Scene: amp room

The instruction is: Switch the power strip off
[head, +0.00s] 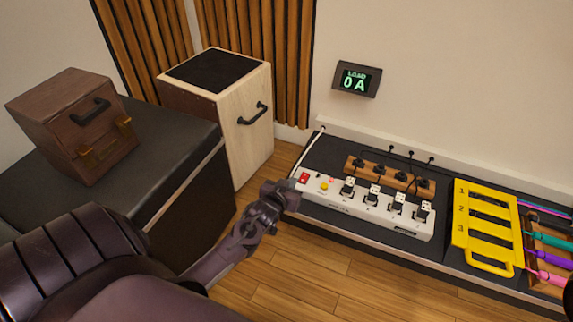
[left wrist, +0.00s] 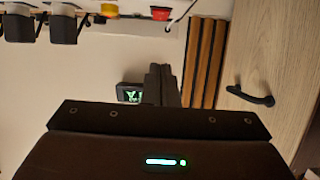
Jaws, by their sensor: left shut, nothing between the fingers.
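The white power strip (head: 340,208) lies on the dark bench top with several black plugs standing in it. Its red switch (head: 304,178) is at the left end, beside a yellow button (head: 324,186). Whether the switch is tipped on or off is too small to tell. My left gripper (head: 291,194) is shut and empty at the strip's left end, just below the red switch; I cannot tell whether it touches the strip. My right gripper is not seen.
A wooden block (head: 354,163) with black plugs stands behind the strip. A yellow numbered rack (head: 461,215) and coloured cables (head: 551,257) lie to the right. A wooden cabinet (head: 255,145) and a dark box (head: 62,125) stand left.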

